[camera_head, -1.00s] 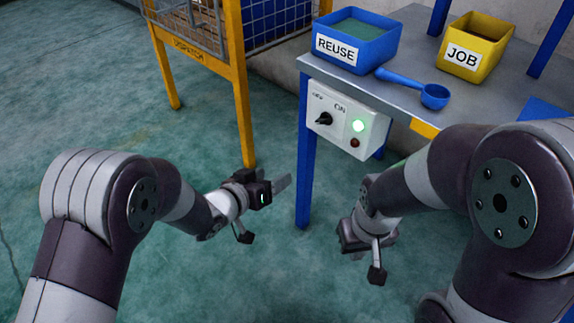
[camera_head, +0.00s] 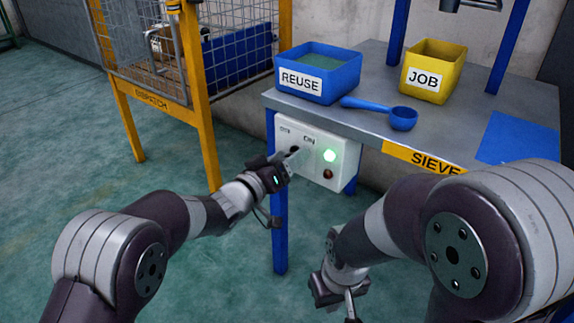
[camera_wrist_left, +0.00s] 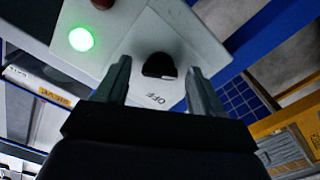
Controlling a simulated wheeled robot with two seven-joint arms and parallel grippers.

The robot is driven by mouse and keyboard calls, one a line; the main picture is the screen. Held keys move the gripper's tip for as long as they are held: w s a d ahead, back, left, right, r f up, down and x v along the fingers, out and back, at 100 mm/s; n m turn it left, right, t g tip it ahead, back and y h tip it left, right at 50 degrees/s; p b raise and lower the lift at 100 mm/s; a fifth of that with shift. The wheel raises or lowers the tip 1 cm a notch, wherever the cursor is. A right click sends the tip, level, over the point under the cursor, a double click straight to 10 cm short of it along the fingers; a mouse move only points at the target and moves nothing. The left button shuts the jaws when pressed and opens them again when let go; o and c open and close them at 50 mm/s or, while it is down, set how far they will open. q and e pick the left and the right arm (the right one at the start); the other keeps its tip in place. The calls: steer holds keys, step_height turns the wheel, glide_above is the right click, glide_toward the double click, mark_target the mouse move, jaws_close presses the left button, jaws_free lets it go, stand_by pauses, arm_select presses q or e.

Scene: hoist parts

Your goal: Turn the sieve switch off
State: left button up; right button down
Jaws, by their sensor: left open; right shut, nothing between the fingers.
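The white switch box (camera_head: 318,178) is mounted on the front of the sieve table, with OFF and ON labels, a lit green lamp (camera_head: 330,156) and a dark red lamp (camera_head: 327,174). In the left wrist view, the black knob (camera_wrist_left: 159,66) sits ahead, between my left gripper's open fingers (camera_wrist_left: 157,88). The fingers look apart from it. In the head view my left gripper (camera_head: 290,163) is at the box and partly hides the knob. My right gripper (camera_head: 340,302) is shut and empty, low in front of the table.
On the table (camera_head: 455,135) stand a blue REUSE bin (camera_head: 318,72), a yellow JOB bin (camera_head: 433,70) and a blue scoop (camera_head: 400,117). A blue table leg (camera_head: 279,230) is below the box. A yellow-framed DISPATCH cage (camera_head: 200,120) stands left. The floor between is clear.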

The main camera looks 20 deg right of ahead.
arm_select(q)
steer(key=c, duration=1.1)
steer(key=shift+o, duration=0.2)
steer(key=shift+m, duration=0.4)
steer(key=m, duration=1.5)
steer(key=shift+d+f, duration=0.1)
